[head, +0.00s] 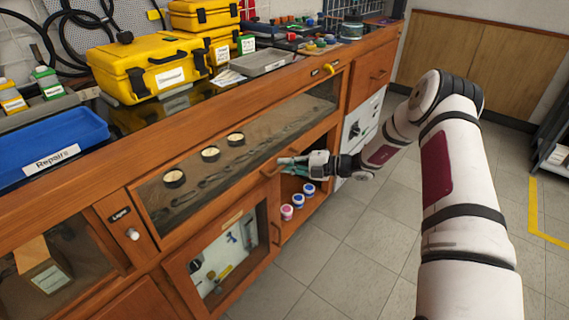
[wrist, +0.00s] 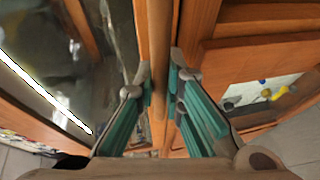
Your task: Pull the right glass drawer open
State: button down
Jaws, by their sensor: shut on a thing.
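The right glass drawer (head: 222,180) is the wide wood-framed glass front in the middle of the bench in the head view. Several round gauges and a row of small dark parts show behind its glass. Its frame looks about level with the bench front. Its wooden handle (head: 269,171) is near the lower edge. My gripper (head: 285,161) reaches it from the right. In the wrist view, the teal fingers of my gripper (wrist: 161,85) stand on both sides of the handle bar (wrist: 159,50) and are shut on it. The fingers hide part of the handle.
Below the drawer is an open bay with several small jars (head: 298,201) and a glass-fronted door (head: 222,255). Yellow cases (head: 150,68) and a blue tray (head: 50,138) stand on the bench top. The tiled floor (head: 345,255) in front is clear.

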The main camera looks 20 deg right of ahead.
jog(key=s+d+p, duration=0.3)
jog(key=s+d, duration=0.4)
jog(key=s, duration=0.3)
jog(key=s+d+p, duration=0.3)
jog(key=s+d, duration=0.5)
jog(key=s, duration=0.3)
jog(key=shift+p, duration=0.35)
jog(key=shift+d, duration=0.1)
jog(key=c, duration=1.7)
grip_release()
jog(key=shift+o, duration=0.2)
jog(key=v, duration=1.2)
